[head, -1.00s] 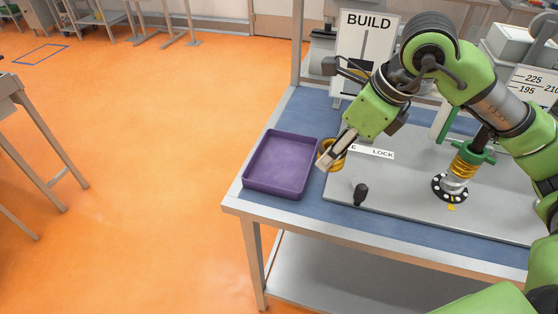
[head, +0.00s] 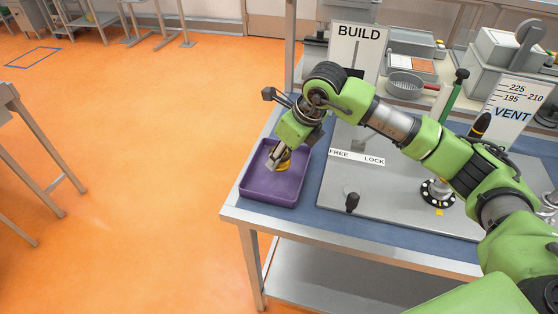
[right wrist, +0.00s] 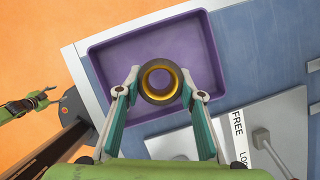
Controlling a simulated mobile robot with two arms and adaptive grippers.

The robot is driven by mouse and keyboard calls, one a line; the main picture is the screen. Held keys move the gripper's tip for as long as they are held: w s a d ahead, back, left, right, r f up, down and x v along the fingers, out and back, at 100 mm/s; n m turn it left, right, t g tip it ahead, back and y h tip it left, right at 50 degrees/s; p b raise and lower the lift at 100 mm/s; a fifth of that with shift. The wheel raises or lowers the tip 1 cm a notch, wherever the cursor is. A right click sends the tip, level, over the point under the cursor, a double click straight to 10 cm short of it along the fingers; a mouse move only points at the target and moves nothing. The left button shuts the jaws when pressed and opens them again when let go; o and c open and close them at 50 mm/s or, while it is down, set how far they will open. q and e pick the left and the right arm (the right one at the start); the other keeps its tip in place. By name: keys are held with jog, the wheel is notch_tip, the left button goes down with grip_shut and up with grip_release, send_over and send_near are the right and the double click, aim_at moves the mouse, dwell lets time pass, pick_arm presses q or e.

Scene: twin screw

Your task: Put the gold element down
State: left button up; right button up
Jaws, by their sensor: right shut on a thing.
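The gold element (head: 284,165) is a short ring with a dark rim and a gold inside, also seen from above in the right wrist view (right wrist: 160,99). My right gripper (head: 274,164) is shut on it, with one finger on each side (right wrist: 160,79). The ring is inside the outline of the purple tray (head: 268,198), towards the tray's near wall in the right wrist view (right wrist: 112,55). I cannot tell whether the ring touches the tray floor. The tray holds nothing else that I can see.
The tray sits at the left end of the blue-topped bench (head: 314,182). Beside it is a grey plate (head: 395,205) with a black knob (head: 352,202), a FREE/LOCK label (head: 357,156) and a round flange (head: 438,192). A BUILD sign (head: 356,45) stands behind.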

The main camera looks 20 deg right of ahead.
aim_at(279, 174)
jog(key=p+x, duration=0.1)
jog(key=x, duration=0.2)
jog(key=shift+s+d+f+p, duration=0.15)
jog(key=shift+s+p, duration=0.05)
jog(key=shift+p, duration=0.2)
jog(key=shift+f, duration=0.4)
jog(key=shift+f, duration=0.15)
jog(key=o, duration=1.3)
